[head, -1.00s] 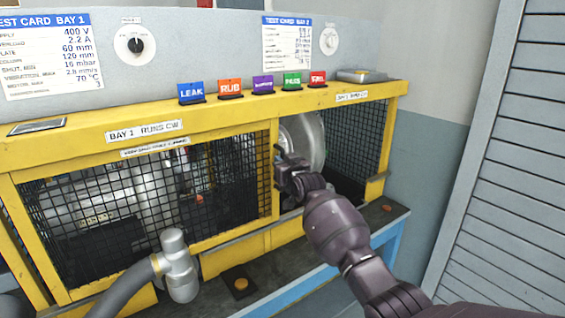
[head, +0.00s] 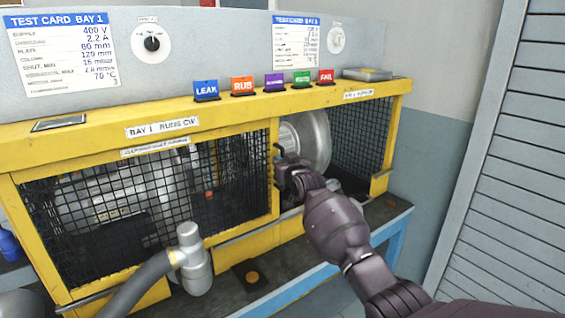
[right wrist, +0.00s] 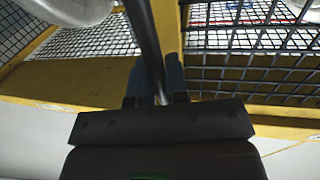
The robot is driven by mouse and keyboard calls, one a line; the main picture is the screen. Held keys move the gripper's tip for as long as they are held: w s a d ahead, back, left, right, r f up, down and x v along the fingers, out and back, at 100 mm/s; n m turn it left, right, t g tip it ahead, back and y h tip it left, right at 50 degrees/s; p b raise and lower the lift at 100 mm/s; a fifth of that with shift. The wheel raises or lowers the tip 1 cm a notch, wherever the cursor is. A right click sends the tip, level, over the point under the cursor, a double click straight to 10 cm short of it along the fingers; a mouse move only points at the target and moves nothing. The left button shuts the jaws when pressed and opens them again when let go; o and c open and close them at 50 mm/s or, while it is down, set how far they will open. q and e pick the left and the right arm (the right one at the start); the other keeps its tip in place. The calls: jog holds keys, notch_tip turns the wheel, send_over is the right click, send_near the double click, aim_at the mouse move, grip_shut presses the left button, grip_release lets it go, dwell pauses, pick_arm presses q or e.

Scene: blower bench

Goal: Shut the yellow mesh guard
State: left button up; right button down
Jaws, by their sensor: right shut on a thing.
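The yellow mesh guard (head: 240,229) is a yellow-framed black mesh panel standing upright across the left bay of the yellow housing. The right bay's front is uncovered, and a round silver blower casing (head: 312,140) shows in it. My right gripper (head: 279,160) is at the guard's right-hand upright, at about mid height. In the right wrist view my right gripper (right wrist: 155,88) has its fingers on either side of a dark bar-shaped handle (right wrist: 143,35), shut on it, in front of the yellow frame. The fingertips are partly hidden in the head view. My left gripper is out of view.
A grey hose with a metal fitting (head: 192,262) stands close in front of the guard's lower edge. Several coloured tags, including the blue LEAK tag (head: 206,91), stand on the housing's top rail. A grey louvred panel (head: 510,190) is at the right.

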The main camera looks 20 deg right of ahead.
jog(key=c, duration=1.1)
grip_release()
jog(key=shift+s+a, duration=0.1)
jog(key=shift+a, duration=0.25)
jog(key=shift+c, duration=0.2)
jog(key=shift+d, duration=0.1)
jog(key=s+d, duration=0.1)
jog(key=s, duration=0.9)
jog(key=shift+s+d, duration=0.3)
